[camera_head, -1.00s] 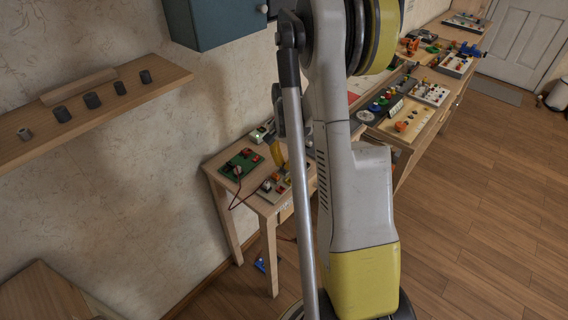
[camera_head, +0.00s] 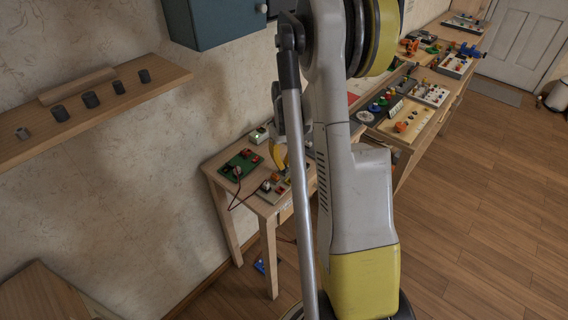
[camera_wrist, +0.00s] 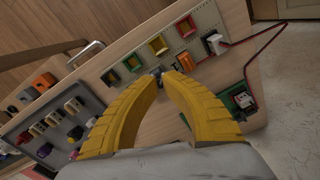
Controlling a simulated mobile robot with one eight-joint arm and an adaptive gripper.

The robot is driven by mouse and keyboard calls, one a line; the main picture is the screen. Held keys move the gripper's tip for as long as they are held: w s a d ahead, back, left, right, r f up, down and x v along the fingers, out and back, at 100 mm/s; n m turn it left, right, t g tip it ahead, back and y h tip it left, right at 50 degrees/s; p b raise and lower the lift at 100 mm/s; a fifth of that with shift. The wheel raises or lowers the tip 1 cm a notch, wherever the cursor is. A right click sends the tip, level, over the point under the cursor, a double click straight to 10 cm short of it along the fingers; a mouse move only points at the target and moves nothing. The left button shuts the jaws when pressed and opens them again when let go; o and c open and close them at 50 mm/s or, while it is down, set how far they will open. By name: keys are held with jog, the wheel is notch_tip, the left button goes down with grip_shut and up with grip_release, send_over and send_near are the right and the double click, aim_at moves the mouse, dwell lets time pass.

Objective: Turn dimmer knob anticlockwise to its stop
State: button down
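In the wrist view the two curved yellow fingers of my gripper (camera_wrist: 159,80) point toward the panels on the small table. Their tips are close together, with a narrow gap. A small dark knob-like part (camera_wrist: 156,71) shows at the tips; whether it is the dimmer knob, and whether the fingers touch it, I cannot tell. In the head view my gripper (camera_head: 278,154) is low over the small table (camera_head: 215,179), partly hidden by my arm. No knob pointer or stop mark can be made out.
Beside the fingers is a panel with coloured square frames (camera_wrist: 158,44) and a white plug-like part (camera_wrist: 214,43) with a red cable. A grey board with several plugs (camera_wrist: 60,128) lies left. A green board (camera_wrist: 238,100) lies right. A long bench (camera_head: 430,118) holds more panels.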

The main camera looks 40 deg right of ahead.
jog(key=n, duration=1.5)
jog(key=shift+g, duration=0.3)
jog(key=shift+w+n, duration=0.1)
jog(key=shift+n, duration=1.9)
jog(key=c, duration=1.7)
grip_release()
jog(key=shift+r, duration=0.1)
